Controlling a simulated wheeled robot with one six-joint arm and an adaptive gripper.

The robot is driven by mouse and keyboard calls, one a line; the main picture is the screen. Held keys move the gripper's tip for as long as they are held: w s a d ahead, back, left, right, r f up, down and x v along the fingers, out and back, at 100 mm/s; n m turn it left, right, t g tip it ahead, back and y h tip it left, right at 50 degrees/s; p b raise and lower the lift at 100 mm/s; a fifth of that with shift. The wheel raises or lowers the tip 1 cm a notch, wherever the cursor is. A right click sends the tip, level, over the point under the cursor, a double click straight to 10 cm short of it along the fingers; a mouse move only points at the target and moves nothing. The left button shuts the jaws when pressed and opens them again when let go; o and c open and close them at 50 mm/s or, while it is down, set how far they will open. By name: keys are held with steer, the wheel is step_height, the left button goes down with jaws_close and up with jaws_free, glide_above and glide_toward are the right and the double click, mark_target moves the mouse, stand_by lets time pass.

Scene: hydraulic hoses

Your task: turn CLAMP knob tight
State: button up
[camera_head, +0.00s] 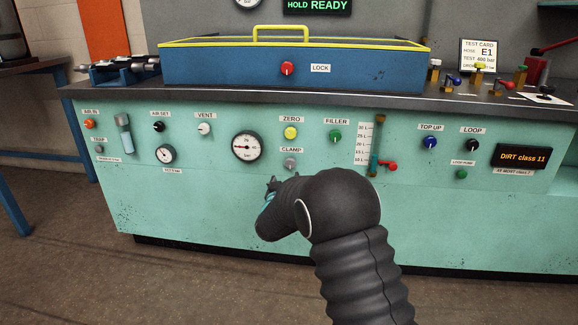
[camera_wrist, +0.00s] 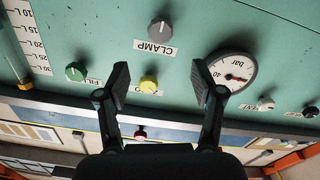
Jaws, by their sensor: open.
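The CLAMP knob is a small grey knob (camera_head: 290,163) on the green panel, below the yellow ZERO knob (camera_head: 291,132). Its label sits just above it. In the wrist view, which is upside down, the CLAMP knob (camera_wrist: 160,31) is at the top middle. My gripper (camera_wrist: 167,80) is open and empty, its two fingers spread, with the CLAMP knob beyond the fingertips and apart from them. In the head view my dark arm reaches toward the panel just below the CLAMP knob and hides most of the gripper.
Near the CLAMP knob are a pressure gauge (camera_head: 247,147), the green FILLER knob (camera_head: 335,136) and a level scale with a red-handled valve (camera_head: 388,166). A blue tray with a yellow-framed lid (camera_head: 295,65) stands on the bench top. A display reads "DIRT class 11" (camera_head: 521,156).

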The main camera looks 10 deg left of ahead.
mark_target(290, 164)
steer(key=w, duration=1)
steer(key=shift+w+d+p, duration=0.15)
steer(key=shift+p, duration=0.2)
steer(key=c, duration=1.1)
steer(key=shift+c, duration=0.2)
